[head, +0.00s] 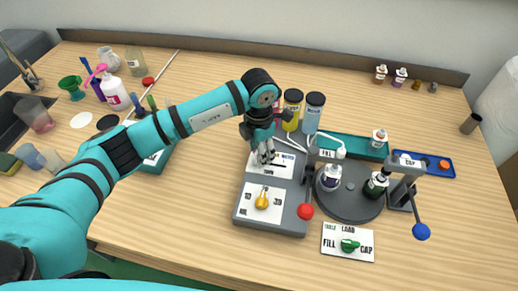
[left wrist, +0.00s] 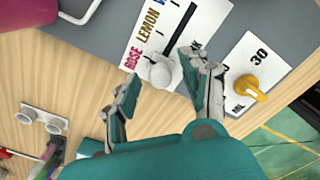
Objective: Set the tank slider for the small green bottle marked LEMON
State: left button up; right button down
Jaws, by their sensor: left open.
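The tank slider panel (left wrist: 128,80) is a white card lettered ROSE, LEMON and a partly cut-off third label beside a dark slot. The round grey slider knob (left wrist: 160,73) is at the slot's lower end, level with ROSE. My left gripper (left wrist: 158,68) is open, its fingers on either side of the knob; contact cannot be told. In the head view my left gripper (head: 263,153) is over the upper panel and hides the knob. A small dark green bottle (head: 376,185) stands on the grey turntable (head: 350,206); its label is unreadable. My right gripper is out of view.
A yellow knob (head: 262,202) is on the lower panel, beside a red-balled lever (head: 305,211). Yellow (head: 292,112) and blue (head: 313,115) tanks stand behind. A white-purple bottle (head: 330,180) shares the turntable. A blue-balled press lever (head: 421,231) is at right. The front table is mostly clear.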

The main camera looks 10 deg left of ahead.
pick_arm(q)
jog(key=shift+c, duration=0.3)
grip_shut()
